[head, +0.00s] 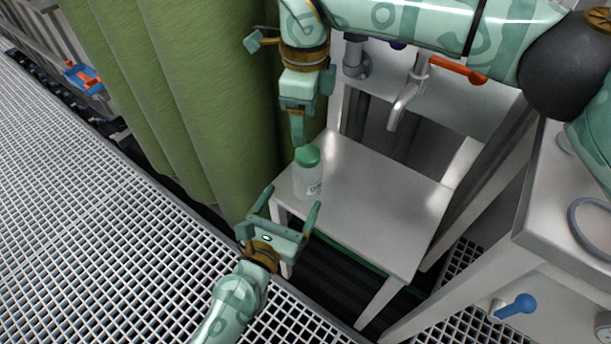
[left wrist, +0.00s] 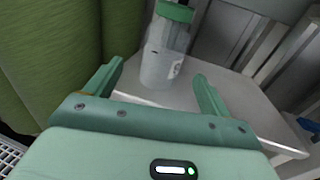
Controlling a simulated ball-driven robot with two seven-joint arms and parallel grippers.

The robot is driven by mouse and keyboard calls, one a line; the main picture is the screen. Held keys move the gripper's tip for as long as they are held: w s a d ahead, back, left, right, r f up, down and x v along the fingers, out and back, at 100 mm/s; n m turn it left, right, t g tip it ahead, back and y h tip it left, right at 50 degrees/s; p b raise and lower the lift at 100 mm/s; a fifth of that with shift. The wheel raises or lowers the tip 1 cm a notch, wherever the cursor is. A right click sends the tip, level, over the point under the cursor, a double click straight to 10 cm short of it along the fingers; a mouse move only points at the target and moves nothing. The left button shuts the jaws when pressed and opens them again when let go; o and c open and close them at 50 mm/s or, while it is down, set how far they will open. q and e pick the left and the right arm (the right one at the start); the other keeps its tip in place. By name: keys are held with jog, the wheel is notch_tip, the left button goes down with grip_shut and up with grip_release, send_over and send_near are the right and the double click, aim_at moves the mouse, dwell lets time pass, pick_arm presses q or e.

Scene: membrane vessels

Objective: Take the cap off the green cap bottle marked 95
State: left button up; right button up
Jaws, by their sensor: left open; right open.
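The bottle (head: 307,183) is translucent with a green cap (head: 307,156) on top. It stands upright near the left corner of a white stand (head: 385,205); its label is too small to read. In the left wrist view the bottle (left wrist: 161,68) with its green cap (left wrist: 175,12) is just beyond my fingertips. My left gripper (head: 292,200) is open, in front of and below the bottle, with its fingers pointing at it and apart from it. My right gripper (head: 298,128) is above the cap, pointing down; the gap between its fingers is hidden from this angle.
Tall green rolled membranes (head: 215,90) stand close on the left. A metal tap (head: 405,95) with an orange lever (head: 458,69) is behind the stand. A grey bench (head: 560,200) with a blue valve handle (head: 515,306) is at the right. The stand's right part is clear.

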aim_at(301, 187)
pick_arm(q)
jog(key=x, duration=0.7)
jog(key=shift+d, duration=0.2)
pick_arm(e)
jog(key=shift+d, duration=0.2)
pick_arm(q)
jog(key=shift+w+d, duration=0.15)
jog(key=shift+w, duration=0.05)
pick_arm(e)
jog(key=shift+d, duration=0.1)
